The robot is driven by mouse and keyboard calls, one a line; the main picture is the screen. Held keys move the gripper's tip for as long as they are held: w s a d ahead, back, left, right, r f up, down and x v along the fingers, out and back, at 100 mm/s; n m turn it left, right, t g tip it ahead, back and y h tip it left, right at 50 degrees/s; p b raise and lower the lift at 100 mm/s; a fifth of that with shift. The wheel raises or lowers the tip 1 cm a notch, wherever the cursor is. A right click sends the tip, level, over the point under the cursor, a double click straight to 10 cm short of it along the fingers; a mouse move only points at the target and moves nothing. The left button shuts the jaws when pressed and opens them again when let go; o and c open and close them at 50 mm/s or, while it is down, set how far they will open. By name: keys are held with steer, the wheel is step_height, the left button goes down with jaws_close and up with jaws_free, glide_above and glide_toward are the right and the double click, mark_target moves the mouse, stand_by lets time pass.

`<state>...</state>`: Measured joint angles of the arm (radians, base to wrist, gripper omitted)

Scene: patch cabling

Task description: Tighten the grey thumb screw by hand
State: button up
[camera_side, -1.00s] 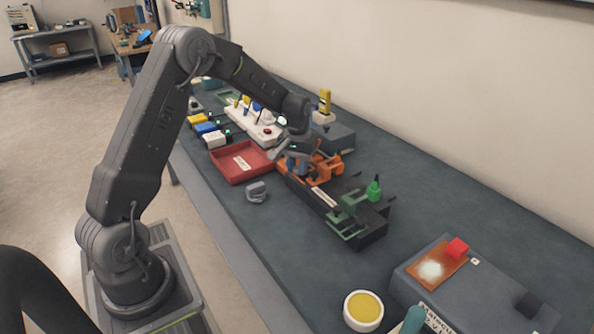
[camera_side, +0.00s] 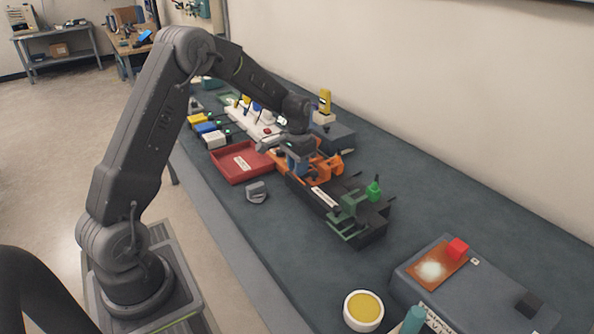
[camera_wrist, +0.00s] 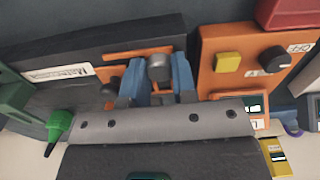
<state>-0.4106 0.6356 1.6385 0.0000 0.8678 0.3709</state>
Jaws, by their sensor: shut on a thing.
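My gripper (camera_wrist: 157,85) has two blue fingers. In the wrist view they are shut on the grey thumb screw (camera_wrist: 158,67), one finger on each side of its round head. The screw stands at an orange part on a long dark block (camera_wrist: 60,60) with a white label. In the side view my gripper (camera_side: 298,163) is low over the dark block (camera_side: 335,215), beside the orange fixture (camera_side: 328,166). The screw is hidden there by the fingers and wrist.
An orange box (camera_wrist: 245,62) with a yellow button and a dark knob is right of the fingers in the wrist view. A red tray (camera_side: 240,162), a grey clip-like piece (camera_side: 256,191) and a green bottle-shaped piece (camera_side: 374,189) are around the block.

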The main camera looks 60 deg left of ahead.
steer(key=m, duration=0.5)
stand_by(0.4)
steer(key=shift+m, duration=1)
steer(key=m, duration=0.3)
steer(key=shift+m, duration=0.4)
steer(key=m, duration=0.4)
